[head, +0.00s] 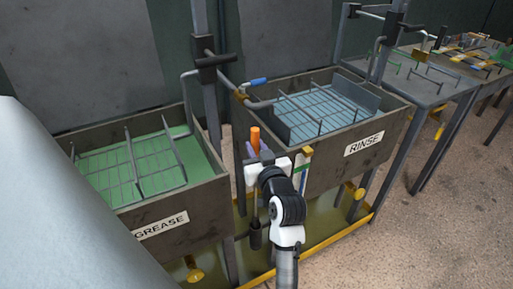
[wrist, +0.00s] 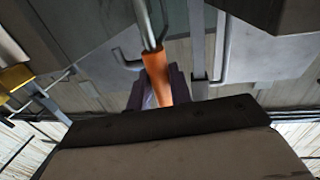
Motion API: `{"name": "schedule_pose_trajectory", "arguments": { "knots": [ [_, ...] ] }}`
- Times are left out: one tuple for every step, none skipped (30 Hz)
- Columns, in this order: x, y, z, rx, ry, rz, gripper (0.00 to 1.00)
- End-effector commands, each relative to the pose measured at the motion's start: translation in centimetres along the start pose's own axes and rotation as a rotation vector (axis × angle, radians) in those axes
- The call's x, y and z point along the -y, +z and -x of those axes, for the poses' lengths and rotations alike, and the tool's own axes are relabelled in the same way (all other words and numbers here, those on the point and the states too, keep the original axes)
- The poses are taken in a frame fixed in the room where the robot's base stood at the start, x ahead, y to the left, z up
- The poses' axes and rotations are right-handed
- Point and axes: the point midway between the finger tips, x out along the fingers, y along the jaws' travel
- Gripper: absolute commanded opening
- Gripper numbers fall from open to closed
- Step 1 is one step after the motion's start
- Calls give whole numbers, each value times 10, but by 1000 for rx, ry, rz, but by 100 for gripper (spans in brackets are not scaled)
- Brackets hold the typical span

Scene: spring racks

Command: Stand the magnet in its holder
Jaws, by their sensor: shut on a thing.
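The magnet shows as an orange handle (head: 255,138) standing up above my gripper (head: 266,157) in the head view, between the two tanks. My gripper is shut on this handle; the wrist view shows the orange handle (wrist: 158,78) between the fingers, with a thin grey rod running on from it. Below my gripper in the head view, a thin rod leads down to a dark cylinder (head: 256,238). I cannot tell whether this cylinder is the magnet's end or part of a holder. The holder is not clearly made out.
The GREASE tank (head: 203,215) stands left and the RINSE tank (head: 391,127) right, both with wire racks. A yellow-edged tray (head: 331,238) lies below. A table (head: 428,88) stands at the back right.

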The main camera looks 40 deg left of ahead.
Motion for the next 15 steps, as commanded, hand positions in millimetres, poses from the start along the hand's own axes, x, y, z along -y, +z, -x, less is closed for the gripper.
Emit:
{"name": "schedule_pose_trajectory", "arguments": {
  "knots": [
    [0,4,0,-2,0,0,0],
    [0,6,0,-2,0,0,0],
    [0,8,0,-2,0,0,0],
    [0,9,0,-2,0,0,0],
    [0,11,0,-2,0,0,0],
    [0,13,0,-2,0,0,0],
    [0,14,0,-2,0,0,0],
    [0,16,0,-2,0,0,0],
    [0,18,0,-2,0,0,0],
    [0,19,0,-2,0,0,0],
    [0,21,0,-2,0,0,0],
    [0,23,0,-2,0,0,0],
    [0,24,0,-1,0,0,0],
    [0,26,0,-1,0,0,0],
    [0,28,0,-1,0,0,0]
  ]
}}
